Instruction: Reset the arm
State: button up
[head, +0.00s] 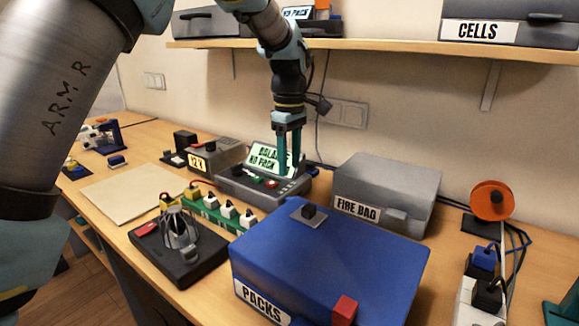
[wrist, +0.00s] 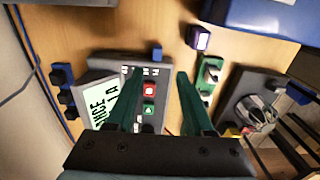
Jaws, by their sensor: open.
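The fingertips appear above the panel, and I cannot tell the exact gap.
A blue PACKS box (head: 330,245) stands in front, with a grey FIRE BAG box (head: 385,190) behind it. A black stand (head: 175,250), a green strip with white plugs (head: 218,212) and a 12 V supply (head: 205,158) are near. A shelf (head: 390,50) runs above. A pale mat (head: 130,193) is bare.

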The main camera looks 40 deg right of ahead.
dwell(0.3)
jog(key=shift+m+t+h, duration=0.3)
jog(key=shift+m, duration=0.5)
jog(key=w+a, duration=0.4)
jog(key=a, duration=0.4)
jog(key=w+a+f, duration=0.1)
jog(key=w+a, duration=0.3)
jog(key=a, duration=0.5)
jog(key=w+a+f, duration=0.1)
jog(key=w+a, duration=0.3)
jog(key=a, duration=0.5)
jog(key=shift+a+f, duration=0.1)
jog(key=shift+a, duration=0.1)
jog(key=s+a+f+m, duration=0.1)
jog(key=s+a, duration=0.1)
jog(key=a, duration=0.5)
jog(key=s+a+f, duration=0.1)
jog(key=s+a, duration=0.2)
jog(key=a, duration=0.5)
jog(key=s+a+f+m+t, duration=0.1)
jog(key=s+a, duration=0.2)
jog(key=a, duration=0.4)
jog(key=shift+a+f+m, duration=0.3)
jog(key=shift+c, duration=0.2)
